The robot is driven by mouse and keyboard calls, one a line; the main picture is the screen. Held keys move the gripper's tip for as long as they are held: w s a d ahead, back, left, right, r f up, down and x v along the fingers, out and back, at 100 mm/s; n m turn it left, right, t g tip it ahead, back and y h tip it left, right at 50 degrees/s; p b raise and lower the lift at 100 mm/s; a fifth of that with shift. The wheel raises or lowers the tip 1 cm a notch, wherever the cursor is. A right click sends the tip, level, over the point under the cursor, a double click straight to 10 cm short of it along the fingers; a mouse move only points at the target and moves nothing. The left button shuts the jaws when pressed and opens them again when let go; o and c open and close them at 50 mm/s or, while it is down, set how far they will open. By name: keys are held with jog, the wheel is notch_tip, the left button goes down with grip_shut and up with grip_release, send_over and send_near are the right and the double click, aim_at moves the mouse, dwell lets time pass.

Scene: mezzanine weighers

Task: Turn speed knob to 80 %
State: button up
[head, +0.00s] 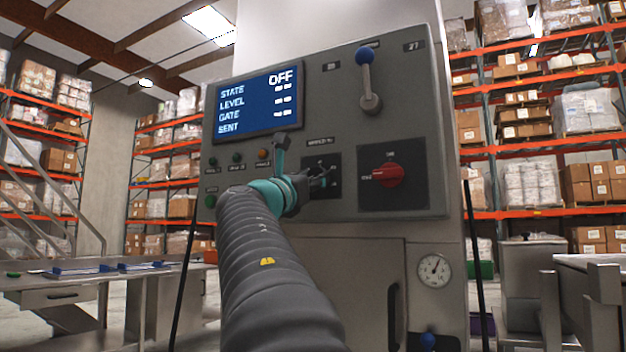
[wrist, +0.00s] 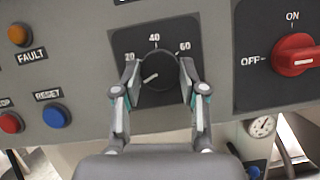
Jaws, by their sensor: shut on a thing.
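The speed knob (wrist: 158,66) is a round black dial on a dark plate (wrist: 216,40), with 20, 40 and 60 showing around it. Its white mark points to the lower left, below the 20. No 80 label is visible; the fingers cover part of the plate. My gripper (wrist: 160,72) has one finger on each side of the knob and is shut on it. In the head view my gripper (head: 318,180) is at the dark plate on the grey panel (head: 345,125), and the knob is hard to make out there.
A red rotary switch (head: 389,175) sits right of the knob, pointing to OFF. A blue-tipped lever (head: 366,78) is above. The blue display (head: 257,102) reads STATE OFF. Fault lamp (wrist: 19,34) and reset button (wrist: 56,116) are left of the knob. A gauge (head: 434,270) is below.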

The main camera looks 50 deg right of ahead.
jog(key=m+g, duration=0.2)
jog(key=m, duration=0.2)
jog(key=m+g+p, duration=0.1)
jog(key=m, duration=0.2)
jog(key=shift+w+r+m+g, duration=0.15)
jog(key=shift+w+m+g, duration=0.05)
jog(key=shift+m+g, duration=0.2)
jog(key=m+g+y+p, duration=0.1)
jog(key=m, duration=0.2)
jog(key=m+g+p, duration=0.1)
jog(key=m+p, duration=0.1)
jog(key=m, duration=0.1)
jog(key=shift+w+a+r+m+g+y, duration=0.1)
jog(key=shift+r+m+g+y, duration=0.05)
jog(key=shift+m+g+y, duration=0.2)
jog(key=m+y, duration=0.1)
jog(key=m, duration=0.1)
jog(key=m+y, duration=0.1)
jog(key=m, duration=0.1)
jog(key=shift+m+g+p, duration=0.25)
jog(key=shift+p, duration=0.1)
jog(key=m+y, duration=0.1)
jog(key=m, duration=0.2)
jog(key=shift+r, duration=0.1)
jog(key=shift+m+y, duration=0.25)
jog(key=shift+m, duration=0.45)
jog(key=o, duration=1.1)
jog(key=shift+o, duration=0.2)
jog(key=shift+a+r, duration=0.1)
